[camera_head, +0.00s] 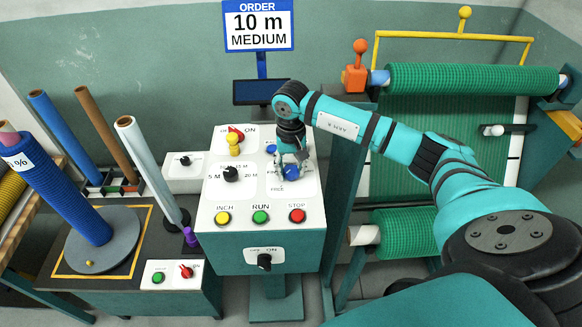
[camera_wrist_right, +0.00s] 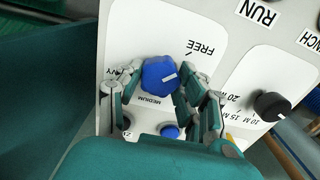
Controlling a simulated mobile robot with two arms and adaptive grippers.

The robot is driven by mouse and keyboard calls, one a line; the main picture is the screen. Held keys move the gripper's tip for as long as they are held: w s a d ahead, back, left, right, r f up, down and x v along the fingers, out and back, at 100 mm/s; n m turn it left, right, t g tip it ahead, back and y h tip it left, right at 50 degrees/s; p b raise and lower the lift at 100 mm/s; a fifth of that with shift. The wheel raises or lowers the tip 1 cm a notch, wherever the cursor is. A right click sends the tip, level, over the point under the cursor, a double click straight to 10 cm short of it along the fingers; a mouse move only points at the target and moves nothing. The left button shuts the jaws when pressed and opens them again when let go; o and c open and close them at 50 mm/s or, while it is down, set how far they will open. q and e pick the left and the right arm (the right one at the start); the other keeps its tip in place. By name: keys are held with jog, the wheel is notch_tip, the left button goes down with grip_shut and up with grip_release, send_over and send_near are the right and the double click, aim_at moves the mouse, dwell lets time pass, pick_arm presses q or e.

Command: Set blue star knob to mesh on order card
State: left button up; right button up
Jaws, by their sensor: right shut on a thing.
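The blue star knob (camera_wrist_right: 159,76) is on the white console panel (camera_head: 210,212), between the fingers of my right gripper (camera_wrist_right: 155,88) in the wrist view. The gripper is shut on the knob, with fingers on both sides. A white mark on the knob's top points toward the right of the wrist view, not at the MEDIUM label (camera_wrist_right: 150,99). The FREE label (camera_wrist_right: 200,47) is readable; another label is partly hidden by a finger. The order card (camera_head: 258,26) reads 10 m MEDIUM. My left gripper is not in view.
A black length knob (camera_head: 231,174) sits left of my gripper. A yellow-and-red switch (camera_head: 235,138) is above it. Yellow, green and red buttons (camera_head: 260,217) line the panel's front. A green mesh roll (camera_head: 470,78) is at the right; upright rolls stand left.

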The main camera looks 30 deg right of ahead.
jog(key=shift+c, duration=1)
